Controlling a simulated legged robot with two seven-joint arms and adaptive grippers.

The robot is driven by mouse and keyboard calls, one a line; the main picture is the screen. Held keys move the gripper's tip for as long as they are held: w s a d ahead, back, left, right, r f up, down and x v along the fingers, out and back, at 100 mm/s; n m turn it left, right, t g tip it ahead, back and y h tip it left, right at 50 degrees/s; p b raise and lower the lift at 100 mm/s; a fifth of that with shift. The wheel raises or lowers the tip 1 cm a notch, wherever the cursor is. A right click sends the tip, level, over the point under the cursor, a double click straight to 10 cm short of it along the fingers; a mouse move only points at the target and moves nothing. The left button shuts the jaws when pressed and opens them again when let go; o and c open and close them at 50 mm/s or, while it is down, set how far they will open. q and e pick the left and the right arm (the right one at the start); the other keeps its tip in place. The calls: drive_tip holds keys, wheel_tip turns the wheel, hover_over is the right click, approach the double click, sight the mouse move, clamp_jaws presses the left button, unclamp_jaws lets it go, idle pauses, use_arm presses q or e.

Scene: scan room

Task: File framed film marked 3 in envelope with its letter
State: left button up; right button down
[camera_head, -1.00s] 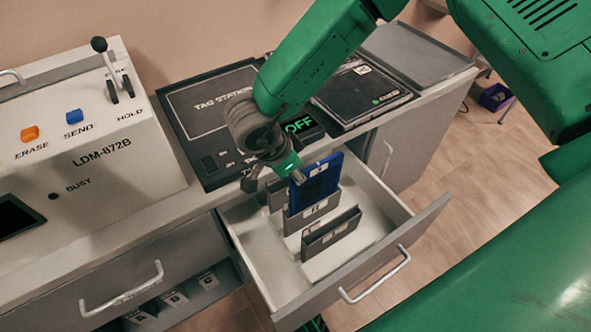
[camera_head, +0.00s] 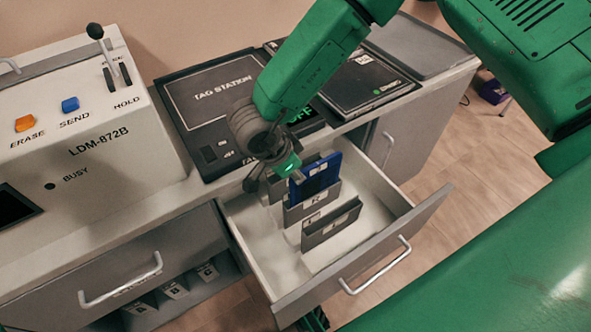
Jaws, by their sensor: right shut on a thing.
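A blue framed film (camera_head: 316,178) is upright in the open drawer, just behind the middle grey envelope (camera_head: 296,214). Its marking is too small to read. My right gripper (camera_head: 286,168) is at the film's upper left edge and shut on it. Grey envelopes stand upright in a row in the drawer, the front one (camera_head: 330,228) nearest the drawer face and another (camera_head: 277,189) at the back, partly hidden by the gripper. The middle label looks like a K; the front label is not clear. The film's lower part is hidden by the middle envelope. My left gripper is not in view.
The drawer (camera_head: 379,222) is pulled out, with bare floor in it right of the envelopes. The tag station (camera_head: 225,95) lies on the counter behind. The LDM-872B machine (camera_head: 110,160) stands left. Lettered slots (camera_head: 180,292) sit below the left drawer (camera_head: 160,265).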

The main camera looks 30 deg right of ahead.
drive_tip(key=shift+f+b, duration=0.85)
drive_tip(key=shift+f, duration=1.85)
drive_tip(key=c, duration=1.6)
unclamp_jaws()
drive_tip(key=shift+o, duration=0.2)
drive_tip(key=shift+a+r, duration=0.1)
drive_tip(key=shift+r, duration=0.05)
approach(295, 187)
drive_tip(key=shift+w+a+r, duration=0.2)
drive_tip(key=shift+w+r, duration=0.05)
drive_tip(key=shift+r, duration=0.05)
